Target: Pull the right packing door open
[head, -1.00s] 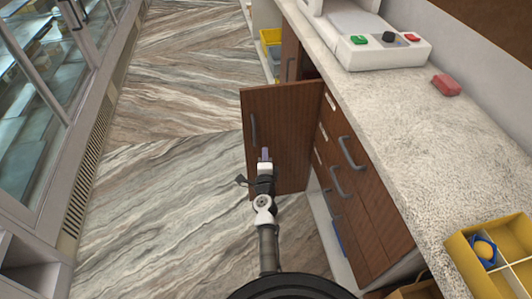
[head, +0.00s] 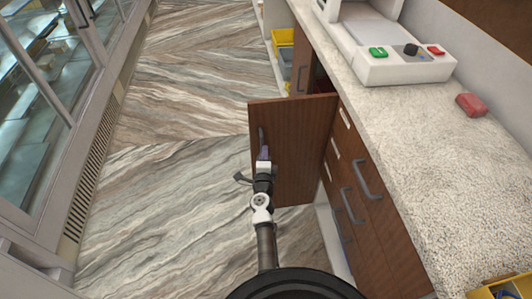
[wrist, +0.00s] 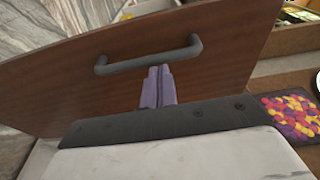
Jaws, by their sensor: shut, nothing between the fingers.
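The brown wooden packing door (head: 300,160) stands swung out from the counter front, across the aisle. Its dark bar handle (head: 261,137) is near the free left edge. My gripper (head: 264,153) is shut and empty in front of the door's face, close to the handle. In the wrist view the door (wrist: 70,85) fills the middle, and the handle (wrist: 148,62) lies just beyond the purple fingertips (wrist: 157,78). I cannot tell whether the fingers touch the handle or the door.
Drawers with dark handles (head: 368,180) line the counter front right of my arm. A white machine (head: 395,66) and a red block (head: 471,105) sit on the counter (head: 440,160). A glass display case (head: 40,150) borders the left. The striped floor (head: 170,150) between is clear.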

